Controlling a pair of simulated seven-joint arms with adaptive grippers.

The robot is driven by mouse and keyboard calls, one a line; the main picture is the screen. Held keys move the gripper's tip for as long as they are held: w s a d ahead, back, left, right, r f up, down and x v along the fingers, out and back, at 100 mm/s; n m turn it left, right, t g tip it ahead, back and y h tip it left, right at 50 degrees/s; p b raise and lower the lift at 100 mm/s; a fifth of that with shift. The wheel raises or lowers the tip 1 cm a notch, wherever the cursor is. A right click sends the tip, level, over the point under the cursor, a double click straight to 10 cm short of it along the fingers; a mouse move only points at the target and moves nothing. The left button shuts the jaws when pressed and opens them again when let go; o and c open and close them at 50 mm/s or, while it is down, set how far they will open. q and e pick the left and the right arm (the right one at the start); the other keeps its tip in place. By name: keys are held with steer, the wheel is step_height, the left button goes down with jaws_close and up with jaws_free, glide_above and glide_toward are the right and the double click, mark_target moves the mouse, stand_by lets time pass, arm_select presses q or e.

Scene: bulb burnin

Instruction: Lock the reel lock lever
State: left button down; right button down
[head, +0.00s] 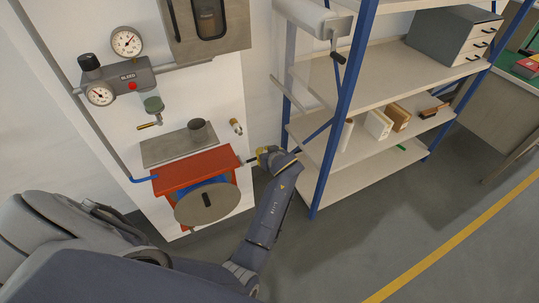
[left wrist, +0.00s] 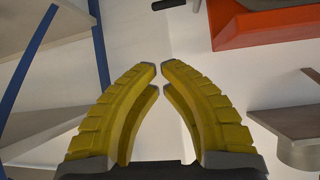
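The red hose reel (head: 196,167) hangs on the white wall panel, with a round grey disc (head: 206,205) at its front and blue hose behind the disc. A thin dark lever (head: 248,160) sticks out at its right side; I take it for the reel lock lever. My left gripper (head: 262,154) is just right of the lever. In the left wrist view, the lever's dark end (left wrist: 168,4) is at the top edge, apart from the yellow fingertips (left wrist: 159,68). These nearly meet, with nothing between them. The lever's lock position cannot be told. My right gripper is not in view.
A grey shelf plate (head: 165,149) with a cylinder is above the reel. Gauges (head: 126,41) and a valve (head: 153,105) are higher on the panel. A blue-framed rack (head: 340,110) with boxes stands right of my left arm. Open floor lies in front.

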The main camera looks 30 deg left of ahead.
arm_select(q)
steer(key=shift+s+a+f+n+g, duration=0.1)
steer(key=shift+s+a+n+g, duration=0.2)
steer(key=shift+s+a+n, duration=0.35)
steer(key=shift+d, duration=0.1)
glide_above(253, 159)
step_height(253, 159, down, 8)
steer(key=shift+d+f, duration=0.1)
steer(key=shift+f, duration=0.65)
